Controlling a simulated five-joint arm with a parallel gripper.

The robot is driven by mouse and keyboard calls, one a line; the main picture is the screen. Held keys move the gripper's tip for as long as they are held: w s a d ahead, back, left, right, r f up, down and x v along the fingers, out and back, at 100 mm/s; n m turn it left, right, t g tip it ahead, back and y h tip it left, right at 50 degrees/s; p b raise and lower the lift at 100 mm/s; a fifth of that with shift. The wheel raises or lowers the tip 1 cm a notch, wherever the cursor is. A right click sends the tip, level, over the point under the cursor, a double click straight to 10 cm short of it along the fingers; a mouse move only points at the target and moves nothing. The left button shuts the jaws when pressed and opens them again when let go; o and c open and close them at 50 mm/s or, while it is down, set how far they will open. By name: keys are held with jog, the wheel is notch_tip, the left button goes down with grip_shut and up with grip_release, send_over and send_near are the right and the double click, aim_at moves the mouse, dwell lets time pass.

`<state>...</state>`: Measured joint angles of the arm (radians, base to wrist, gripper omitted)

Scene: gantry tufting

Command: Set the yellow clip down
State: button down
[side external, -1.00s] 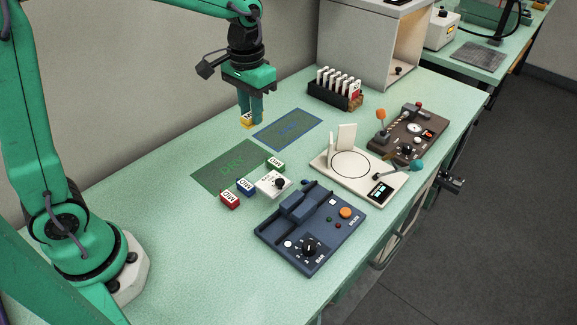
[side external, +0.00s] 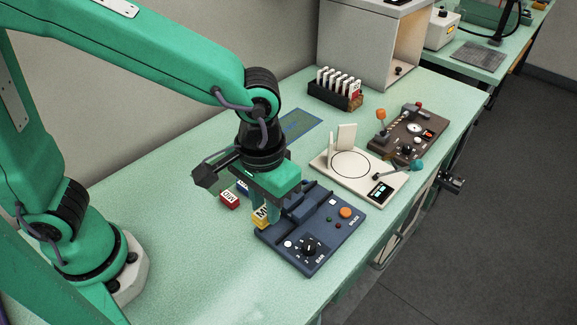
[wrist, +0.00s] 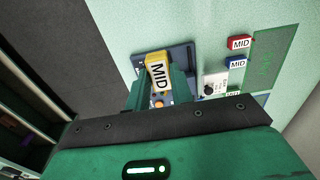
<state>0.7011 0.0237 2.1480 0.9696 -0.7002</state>
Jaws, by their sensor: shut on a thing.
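The yellow clip (side external: 262,216) has a white MID label and sits between the fingers of my gripper (side external: 265,210). My gripper is shut on it. In the side view the clip is at the left edge of the dark blue device (side external: 312,240). In the wrist view the clip (wrist: 158,72) overlaps the dark blue device (wrist: 184,55), label facing the camera. I cannot tell whether it touches the device or hangs above it.
The wrist view shows a white dial box (wrist: 213,85) and a green-marked mat (wrist: 275,52). A cream device (side external: 360,180) stands to the right. The front left table is clear.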

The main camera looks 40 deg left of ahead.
jog(key=shift+s+d+f, duration=0.1)
jog(key=shift+s+d, duration=0.25)
jog(key=shift+s, duration=0.35)
jog(key=shift+s+d+f, duration=0.15)
jog(key=shift+s+d, duration=0.2)
jog(key=shift+s, duration=0.3)
jog(key=shift+s+d+f, duration=0.1)
jog(key=shift+s+d, duration=0.25)
jog(key=shift+s, duration=0.35)
jog(key=w+a+f, duration=0.2)
jog(key=w, duration=0.1)
jog(key=w+a+f, duration=0.1)
jog(key=w+f, duration=0.1)
jog(key=w, duration=0.2)
jog(key=w+a+f, duration=0.2)
jog(key=w+f, duration=0.1)
jog(key=shift+w+a, duration=0.15)
jog(key=shift+a, duration=0.2)
jog(key=shift+f, duration=0.1)
jog(key=shift+f, duration=1.9)
jog(key=shift+f, duration=0.6)
jog(key=c, duration=1.2)
grip_release()
jog(key=shift+c, duration=0.2)
notch_tip(320, 180, up, 13)
